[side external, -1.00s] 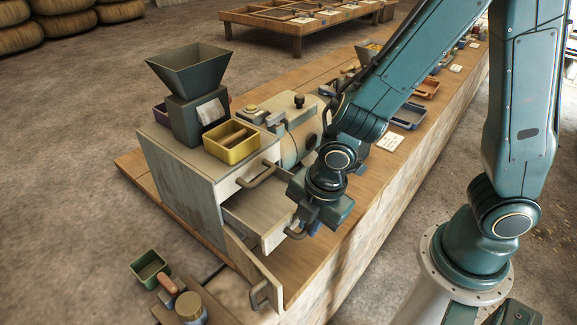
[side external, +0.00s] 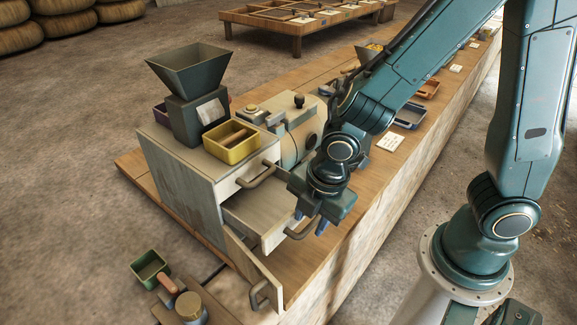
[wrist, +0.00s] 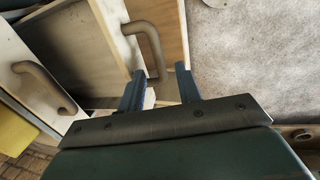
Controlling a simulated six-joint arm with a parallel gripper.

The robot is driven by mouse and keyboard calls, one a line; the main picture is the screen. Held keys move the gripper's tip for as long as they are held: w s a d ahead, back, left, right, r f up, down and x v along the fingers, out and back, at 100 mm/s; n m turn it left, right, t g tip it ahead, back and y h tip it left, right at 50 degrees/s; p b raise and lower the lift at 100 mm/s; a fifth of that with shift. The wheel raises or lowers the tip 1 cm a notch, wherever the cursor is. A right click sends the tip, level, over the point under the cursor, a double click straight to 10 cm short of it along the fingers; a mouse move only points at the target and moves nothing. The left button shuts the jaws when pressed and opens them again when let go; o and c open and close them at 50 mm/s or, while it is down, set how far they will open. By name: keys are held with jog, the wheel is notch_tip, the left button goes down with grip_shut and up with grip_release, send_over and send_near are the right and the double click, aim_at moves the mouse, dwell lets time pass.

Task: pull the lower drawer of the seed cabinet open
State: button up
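The seed cabinet (side external: 180,180) is grey with pale fronts. Its lower drawer (side external: 262,214) stands partly out, with its inside showing. The drawer's curved brown handle (side external: 304,229) sits just beside my gripper (side external: 311,221). In the wrist view my gripper (wrist: 161,78) is open, its two blue fingers apart with nothing clamped between them. The lower drawer's handle (wrist: 148,42) lies just beyond the fingertips, one end near the gap. Whether a finger touches it, I cannot tell. The upper drawer (side external: 240,178) is shut, its handle (wrist: 45,86) at left in the wrist view.
A panel with a handle (side external: 261,294) stands swung out below the drawer. A dark hopper (side external: 190,90) and a yellow box (side external: 231,143) stand on the cabinet. A motor-like unit (side external: 297,137) is behind. A green bin (side external: 150,268) lies at lower left.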

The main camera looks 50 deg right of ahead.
notch_tip(320, 180, up, 12)
jog(key=s, duration=0.2)
jog(key=shift+s, duration=0.2)
dwell(0.4)
jog(key=shift+m, duration=0.3)
jog(key=m, duration=1.1)
jog(key=a+m, duration=0.1)
jog(key=m, duration=2.3)
jog(key=shift+a, duration=0.15)
jog(key=shift+f, duration=0.1)
jog(key=shift+w+f, duration=0.45)
jog(key=shift+f, duration=1.8)
jog(key=shift+w+f, duration=0.4)
jog(key=shift+f, duration=1.8)
jog(key=shift+w+f, duration=0.45)
jog(key=shift+f, duration=1.8)
